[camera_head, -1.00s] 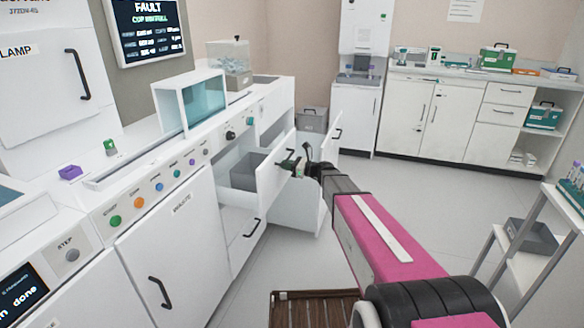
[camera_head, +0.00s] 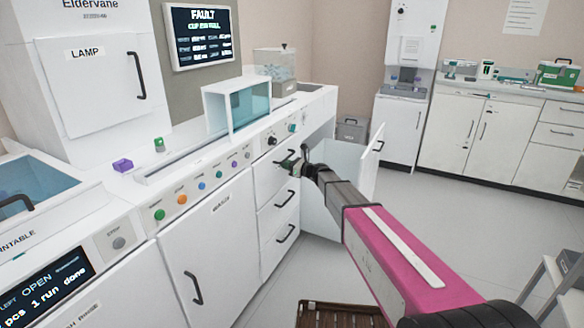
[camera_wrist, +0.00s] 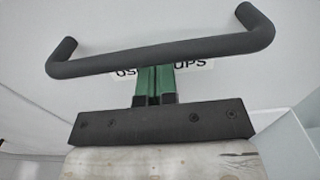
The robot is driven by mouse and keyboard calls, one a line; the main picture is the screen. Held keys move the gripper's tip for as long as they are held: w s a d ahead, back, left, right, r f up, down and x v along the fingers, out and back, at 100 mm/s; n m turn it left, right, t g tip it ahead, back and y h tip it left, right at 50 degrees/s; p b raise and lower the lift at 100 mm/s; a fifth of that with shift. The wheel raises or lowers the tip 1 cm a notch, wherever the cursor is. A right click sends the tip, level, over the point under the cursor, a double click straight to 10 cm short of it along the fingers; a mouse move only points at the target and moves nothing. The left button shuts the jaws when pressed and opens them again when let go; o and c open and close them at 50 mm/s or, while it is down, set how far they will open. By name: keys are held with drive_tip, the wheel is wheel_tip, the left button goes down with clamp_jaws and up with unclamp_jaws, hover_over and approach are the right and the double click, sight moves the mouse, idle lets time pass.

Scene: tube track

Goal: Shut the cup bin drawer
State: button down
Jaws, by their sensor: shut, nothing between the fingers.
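The cup bin drawer (camera_head: 266,173) is the top front in the white stack of drawers. In the head view its front looks flush, or nearly flush, with the fronts below; no bin or gap shows. My gripper (camera_head: 288,163) is at this front, its green fingers together and empty. In the wrist view the fingers (camera_wrist: 156,78) point at the drawer front (camera_wrist: 250,75), beneath the dark bar handle (camera_wrist: 165,52), and partly cover a label ending in "UPS". They seem to touch the front, not grip the handle. Contact cannot be told for sure.
A white cabinet door (camera_head: 368,165) stands open just right of the drawers, beside my arm. Two more drawers (camera_head: 279,222) below are shut. A wooden slatted platform (camera_head: 338,315) lies on the floor. Open floor (camera_head: 455,215) lies to the right.

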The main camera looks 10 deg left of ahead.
drive_tip(key=shift+w+a, duration=0.2)
drive_tip(key=shift+a, duration=0.15)
drive_tip(key=v, duration=1.5)
drive_tip(key=s+d+f+n+g+h, duration=0.2)
drive_tip(key=s+d+f+n+h, duration=0.3)
drive_tip(key=s, duration=0.4)
drive_tip(key=s+d+f+n+g+h, duration=0.25)
drive_tip(key=s+d+f+n, duration=0.2)
drive_tip(key=s+n, duration=0.3)
drive_tip(key=s+d+f+n+g+h, duration=0.1)
drive_tip(key=s+d+f+n+h, duration=0.2)
drive_tip(key=s+d+n+h, duration=0.6)
drive_tip(key=s+d, duration=0.6)
drive_tip(key=shift+g, duration=0.35)
drive_tip(key=shift+n+h, duration=0.25)
